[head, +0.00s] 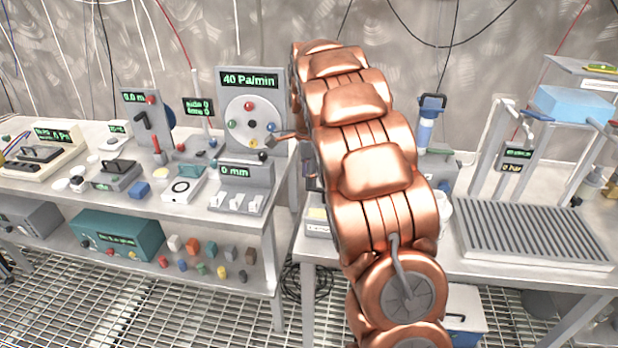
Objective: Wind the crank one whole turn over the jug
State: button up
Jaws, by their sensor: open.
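My copper arm rises through the middle of the head view and blocks what stands behind it. My gripper is hidden behind the arm. A short brown bar (284,137) with a dark end sticks out left of the arm; I cannot tell whether it belongs to the crank or to my gripper. Parts of some apparatus (309,172) show low at the arm's left edge, mostly covered. A white vessel (444,212), perhaps the jug, shows partly at the arm's right edge on the right table. No crank is clearly visible over it.
The left table (245,205) carries a panel reading 40 Pa/min (250,80), a 0.0 m device with a dark lever (143,125), and switch boxes. A gap separates the tables.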

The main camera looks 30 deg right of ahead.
notch_tip(320, 180, up, 11)
dwell(0.6)
dwell(0.4)
